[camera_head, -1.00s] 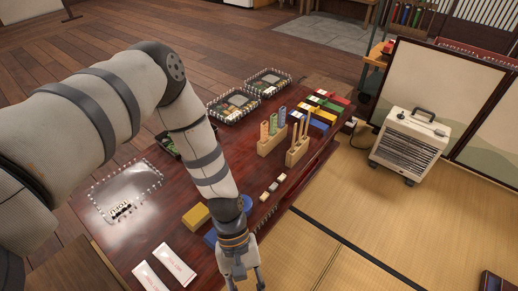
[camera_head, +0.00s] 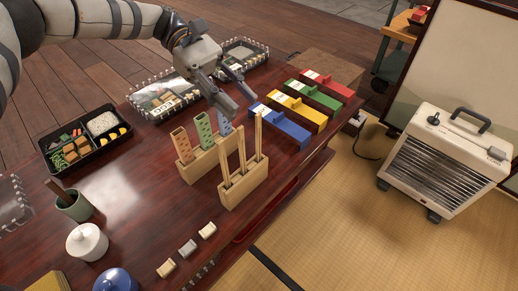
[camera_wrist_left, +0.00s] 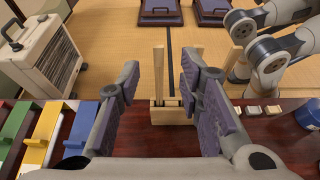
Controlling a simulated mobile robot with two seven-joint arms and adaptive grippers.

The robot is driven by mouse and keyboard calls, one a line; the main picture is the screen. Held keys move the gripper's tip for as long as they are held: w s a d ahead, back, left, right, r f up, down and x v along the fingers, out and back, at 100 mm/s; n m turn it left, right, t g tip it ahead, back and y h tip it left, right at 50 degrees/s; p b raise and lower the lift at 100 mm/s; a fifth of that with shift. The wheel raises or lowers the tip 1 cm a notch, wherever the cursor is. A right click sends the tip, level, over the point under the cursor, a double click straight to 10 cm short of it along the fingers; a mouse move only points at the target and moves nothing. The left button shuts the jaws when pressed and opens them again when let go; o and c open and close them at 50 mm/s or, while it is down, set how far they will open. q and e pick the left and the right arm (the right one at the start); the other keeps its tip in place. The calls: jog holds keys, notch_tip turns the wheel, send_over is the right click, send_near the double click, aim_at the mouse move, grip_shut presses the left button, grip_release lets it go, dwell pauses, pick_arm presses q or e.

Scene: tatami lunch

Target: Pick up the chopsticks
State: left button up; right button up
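Slim pale wooden chopsticks (camera_head: 242,150) stand upright in a light wooden stand (camera_head: 243,190) on the dark red table. In the left wrist view, chopsticks (camera_wrist_left: 158,75) and the stand (camera_wrist_left: 163,117) show beyond the gap between my fingers. My left gripper (camera_head: 243,108) is open and empty, behind and above the stand in the head view. Its two spread fingers (camera_wrist_left: 160,78) also show in the left wrist view, with no clear contact with the chopsticks. My right gripper is not in view.
A second wooden stand (camera_head: 205,160) with patterned orange, green and blue pieces is beside the chopstick stand. Blue, yellow, green and red boxes (camera_head: 280,128) lie to the right. A bento (camera_head: 85,138), cup (camera_head: 74,205) and white pot (camera_head: 87,241) are left. A heater (camera_head: 447,160) stands on the tatami.

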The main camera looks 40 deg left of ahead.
aim_at(257, 118)
pick_arm(q)
jog(key=b+x, duration=0.1)
jog(key=x, duration=0.5)
jog(key=shift+d+r, duration=0.1)
jog(key=shift+r, duration=0.05)
grip_shut()
